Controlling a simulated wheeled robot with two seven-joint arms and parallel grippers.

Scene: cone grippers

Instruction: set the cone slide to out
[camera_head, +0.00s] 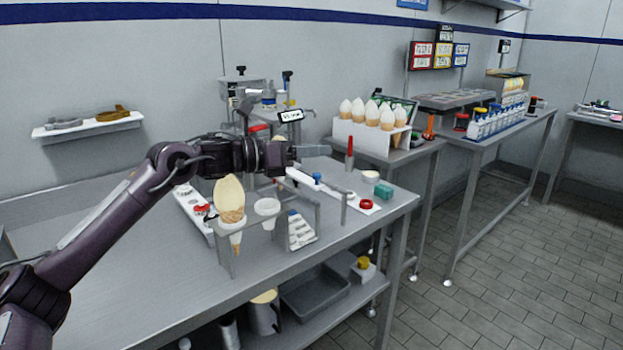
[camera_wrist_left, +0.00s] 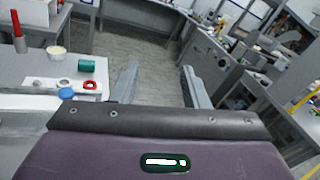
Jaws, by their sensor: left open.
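A long white strip (camera_head: 301,177) with a blue knob (camera_head: 317,177) lies on the steel table, and this may be the cone slide; I cannot tell its setting. The strip also shows at the left of the left wrist view (camera_wrist_left: 40,83), with its blue knob (camera_wrist_left: 67,93). My left gripper (camera_head: 318,158) is above the table near the strip, apart from the knob as far as I see. In the left wrist view its two fingers (camera_wrist_left: 160,83) are spread with nothing between them. A cone with a pale oval top (camera_head: 230,196) stands in a metal holder. My right gripper is not in view.
A red ring (camera_head: 366,204), a teal block (camera_head: 383,190) and a white cup (camera_head: 370,176) are at the table's right end. Another white strip (camera_head: 190,205) with a red knob lies left of the holder. The table's front left (camera_head: 150,280) is clear.

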